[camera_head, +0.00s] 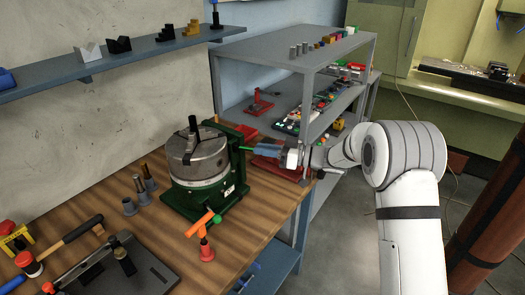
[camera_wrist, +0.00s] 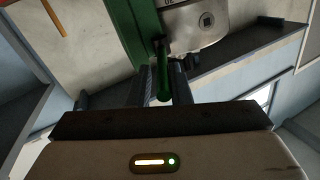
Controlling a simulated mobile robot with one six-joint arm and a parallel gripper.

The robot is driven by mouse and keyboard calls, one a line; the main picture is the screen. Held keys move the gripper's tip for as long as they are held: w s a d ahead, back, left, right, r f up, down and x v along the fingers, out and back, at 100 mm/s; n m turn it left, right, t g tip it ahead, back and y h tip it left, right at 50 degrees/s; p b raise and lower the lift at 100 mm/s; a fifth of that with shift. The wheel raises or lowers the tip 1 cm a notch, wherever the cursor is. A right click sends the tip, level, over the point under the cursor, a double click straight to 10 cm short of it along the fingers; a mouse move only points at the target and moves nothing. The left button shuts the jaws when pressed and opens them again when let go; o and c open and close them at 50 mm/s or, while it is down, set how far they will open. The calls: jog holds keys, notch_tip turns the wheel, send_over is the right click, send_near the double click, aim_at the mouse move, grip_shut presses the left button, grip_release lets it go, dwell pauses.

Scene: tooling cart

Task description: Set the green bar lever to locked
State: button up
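The green bar lever (camera_head: 247,148) sticks out from the right side of a green-based fixture with a grey round chuck (camera_head: 197,155). In the wrist view the lever (camera_wrist: 163,85) points towards my gripper, its end lying between the two fingers. My gripper (camera_head: 268,150) reaches in from the right at the lever's height. In the wrist view the fingers (camera_wrist: 162,82) stand on either side of the lever, with a narrow gap appearing beside it, so they look open around it. The lever's far end and any lock marking are not readable.
A red tray (camera_head: 278,167) lies below my gripper. A grey shelf (camera_head: 300,60) with parts stands behind.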

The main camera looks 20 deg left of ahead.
jog(key=shift+o, duration=0.7)
jog(key=shift+w+f, duration=0.1)
jog(key=shift+o, duration=1)
jog(key=shift+f, duration=0.1)
jog(key=d+b, duration=0.1)
jog(key=d, duration=0.6)
jog(key=shift+w+d, duration=0.3)
jog(key=shift+d, duration=0.05)
